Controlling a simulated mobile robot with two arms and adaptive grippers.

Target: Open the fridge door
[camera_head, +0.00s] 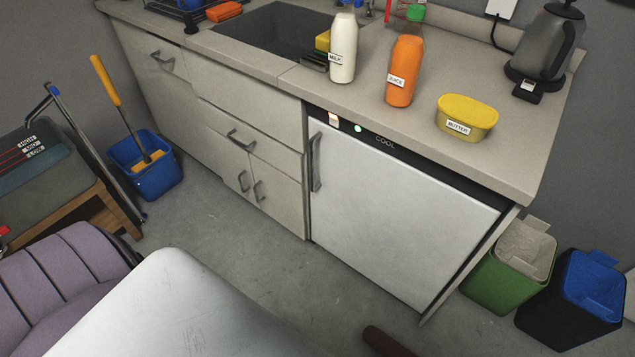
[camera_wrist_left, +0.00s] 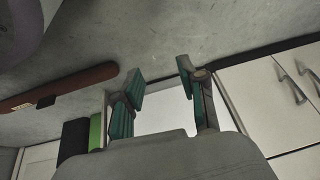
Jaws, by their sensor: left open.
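The fridge is a white under-counter unit with its flat door (camera_head: 395,210) closed under the worktop. A grey vertical handle (camera_head: 316,162) sits at the door's upper left edge. A dark strip above the door bears the word COOL and a lit green spot. In the left wrist view my left gripper (camera_wrist_left: 160,80) is open, its two green-and-grey fingers apart with nothing between them. White fridge door (camera_wrist_left: 165,121) shows beyond the fingers, at a distance. My left gripper does not show in the head view, and my right gripper shows in neither view.
Milk (camera_head: 343,48), juice (camera_head: 404,72), butter (camera_head: 466,117) and a kettle (camera_head: 548,45) stand on the worktop. A dark red bar (camera_wrist_left: 60,86) lies low. Floor before the fridge is mostly clear.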

